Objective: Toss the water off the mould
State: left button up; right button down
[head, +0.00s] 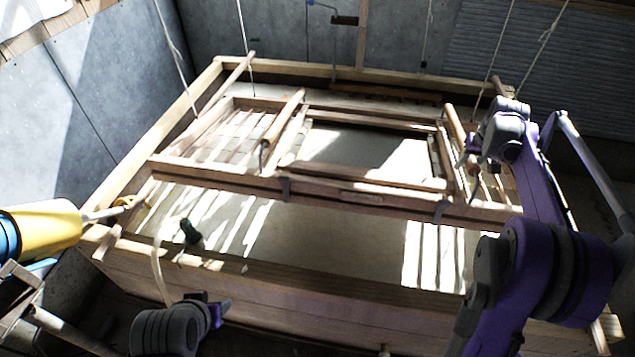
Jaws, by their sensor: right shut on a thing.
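The mould (350,190) is a wooden frame lying over the vat, with slats and several wooden bars across it. Its pale inner surface (350,150) is partly sunlit; I cannot tell how much water is on it. One rod-like handle (283,118) stands up at its middle left and another (455,128) at its right. My right gripper (477,152) is at the mould's right side, by the right handle, and is shut on the mould there. Its fingertips are small and partly hidden by my purple arm. My left gripper's fingers do not show.
A wooden vat (270,280) surrounds the mould; its liquid shows sunlit stripes. Ropes (172,45) hang down on both sides. A yellow cylinder (48,226) sits at the left edge. Grey walls enclose the back.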

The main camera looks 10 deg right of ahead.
jog(key=shift+w+f, duration=0.15)
jog(key=shift+w, duration=0.1)
jog(key=f+b, duration=0.1)
jog(key=f+t+b, duration=0.1)
jog(key=shift+s+a+f, duration=0.2)
jog(key=shift+s+f, duration=0.1)
jog(key=shift+s, duration=0.1)
jog(key=shift+s+f+t+h, duration=0.1)
jog(key=shift+s+t+h, duration=0.2)
jog(key=shift+s+t, duration=0.1)
jog(key=shift+w, duration=0.25)
jog(key=c, duration=0.7)
grip_release()
jog(key=shift+w, duration=0.15)
jog(key=shift+o, duration=1.3)
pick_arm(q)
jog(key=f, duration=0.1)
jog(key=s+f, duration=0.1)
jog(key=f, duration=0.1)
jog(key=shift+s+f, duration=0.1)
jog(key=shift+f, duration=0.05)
